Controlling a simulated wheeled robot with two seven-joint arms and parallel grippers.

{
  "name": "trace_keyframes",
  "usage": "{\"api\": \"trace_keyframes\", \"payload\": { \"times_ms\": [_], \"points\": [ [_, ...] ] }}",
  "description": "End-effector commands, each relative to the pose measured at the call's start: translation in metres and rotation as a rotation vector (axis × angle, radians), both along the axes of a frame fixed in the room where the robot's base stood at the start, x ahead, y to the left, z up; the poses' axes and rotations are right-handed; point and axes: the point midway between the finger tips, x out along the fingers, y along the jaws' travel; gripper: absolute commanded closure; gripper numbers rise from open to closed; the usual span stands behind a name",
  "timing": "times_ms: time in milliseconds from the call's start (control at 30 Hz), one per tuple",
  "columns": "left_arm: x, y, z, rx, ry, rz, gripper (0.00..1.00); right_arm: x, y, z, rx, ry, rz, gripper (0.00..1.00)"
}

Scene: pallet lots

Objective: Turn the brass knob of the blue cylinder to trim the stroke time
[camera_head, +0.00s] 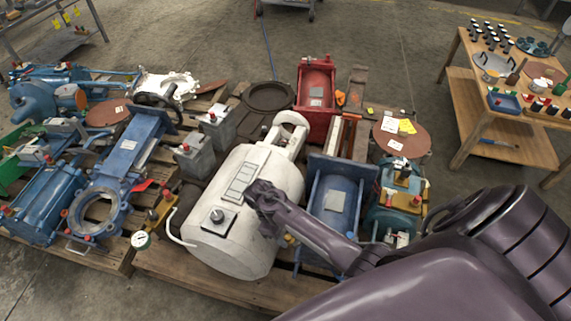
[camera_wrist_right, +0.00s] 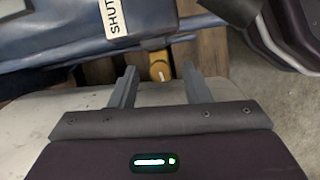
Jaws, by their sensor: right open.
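The blue cylinder (camera_head: 338,205) lies on the pallet in the head view, right of a big white cylinder, with a pale plate on its top. In the right wrist view its blue body (camera_wrist_right: 60,42) fills the upper left. The brass knob (camera_wrist_right: 160,70) shows there between and just beyond my fingertips, with a pale line on it. A small yellow part of it (camera_head: 290,239) shows beside my arm in the head view. My right gripper (camera_wrist_right: 159,78) is open, its fingers to either side of the knob, with nothing gripped. Contact cannot be told. My left gripper is not in view.
The white cylinder (camera_head: 238,240) lies close under my right wrist. A red cylinder (camera_head: 316,95) stands behind, and a teal unit (camera_head: 398,205) stands to the right. Blue valves crowd the left pallet. A wooden table (camera_head: 500,140) stands at the right beyond clear floor.

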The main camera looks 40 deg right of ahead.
Motion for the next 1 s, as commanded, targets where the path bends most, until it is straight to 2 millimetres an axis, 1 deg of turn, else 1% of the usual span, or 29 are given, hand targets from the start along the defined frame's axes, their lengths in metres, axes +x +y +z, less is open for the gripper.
{"api": "trace_keyframes", "payload": {
  "times_ms": [67, 367, 600, 700, 933, 1000],
  "points": [
    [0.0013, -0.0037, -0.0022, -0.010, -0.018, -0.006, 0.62, -0.0013, -0.0009, -0.0044, 0.000, 0.000, 0.000, 0.57],
    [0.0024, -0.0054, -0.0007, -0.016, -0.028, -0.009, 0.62, -0.0018, -0.0012, -0.0040, 0.000, 0.000, 0.000, 0.57],
    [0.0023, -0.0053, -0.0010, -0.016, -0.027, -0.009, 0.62, -0.0018, -0.0011, -0.0039, 0.000, 0.000, 0.000, 0.89],
    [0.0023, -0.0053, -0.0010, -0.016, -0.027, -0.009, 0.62, -0.0017, -0.0010, -0.0039, 0.000, 0.000, 0.000, 1.00],
    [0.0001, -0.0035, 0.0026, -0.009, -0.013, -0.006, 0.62, -0.0015, -0.0009, -0.0021, 0.000, 0.000, 0.023, 1.00],
    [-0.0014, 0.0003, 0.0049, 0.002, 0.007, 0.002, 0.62, -0.0017, -0.0007, -0.0011, 0.000, 0.000, 0.046, 1.00]
  ]
}}
